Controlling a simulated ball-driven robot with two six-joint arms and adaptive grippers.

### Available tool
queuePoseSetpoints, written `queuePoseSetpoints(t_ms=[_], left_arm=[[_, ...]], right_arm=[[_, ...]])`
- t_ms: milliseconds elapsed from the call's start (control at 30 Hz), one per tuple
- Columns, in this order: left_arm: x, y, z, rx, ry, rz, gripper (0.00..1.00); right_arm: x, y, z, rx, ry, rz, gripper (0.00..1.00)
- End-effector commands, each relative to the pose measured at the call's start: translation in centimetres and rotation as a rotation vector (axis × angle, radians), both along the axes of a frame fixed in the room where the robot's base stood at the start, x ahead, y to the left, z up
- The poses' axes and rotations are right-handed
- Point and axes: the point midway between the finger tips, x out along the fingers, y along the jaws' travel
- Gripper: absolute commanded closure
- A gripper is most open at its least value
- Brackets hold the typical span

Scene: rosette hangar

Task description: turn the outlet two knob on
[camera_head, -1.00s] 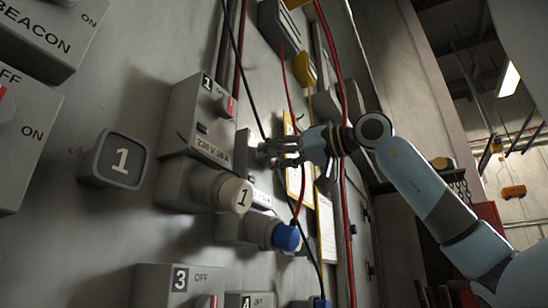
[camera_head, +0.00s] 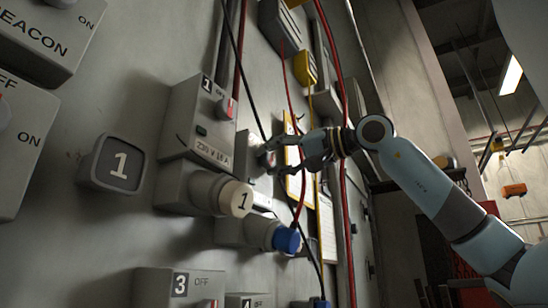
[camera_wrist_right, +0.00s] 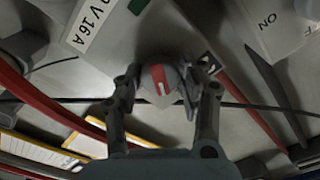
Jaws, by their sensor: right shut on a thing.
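The outlet two box (camera_head: 246,147) is a grey wall box just beyond the outlet one box, partly hidden by it. Its knob is grey with a red stripe and shows between the fingers in the right wrist view (camera_wrist_right: 158,82). My right gripper (camera_head: 271,158) reaches it from the right and is shut on the knob, one finger on each side in the wrist view (camera_wrist_right: 162,92). The fingers hide most of the knob in the head view. The knob's exact angle against its ON and OFF marks cannot be told. My left gripper is not in view.
The outlet one box (camera_head: 200,122) with its red-marked knob stands nearer, above a cream plug (camera_head: 235,198). A blue plug (camera_head: 286,239) sits below the gripper. A red cable (camera_head: 297,190) and black cables hang close to my fingers. A yellow-edged sheet (camera_head: 293,180) hangs behind.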

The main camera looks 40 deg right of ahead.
Motion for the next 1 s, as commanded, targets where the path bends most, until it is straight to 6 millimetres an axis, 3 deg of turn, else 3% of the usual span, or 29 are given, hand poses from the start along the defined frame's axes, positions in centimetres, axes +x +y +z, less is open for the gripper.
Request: queuePoseSetpoints(t_ms=[1000], left_arm=[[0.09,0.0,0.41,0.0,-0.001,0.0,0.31]], right_arm=[[-0.01,-0.04,0.12,0.846,0.243,-0.001,0.93]])
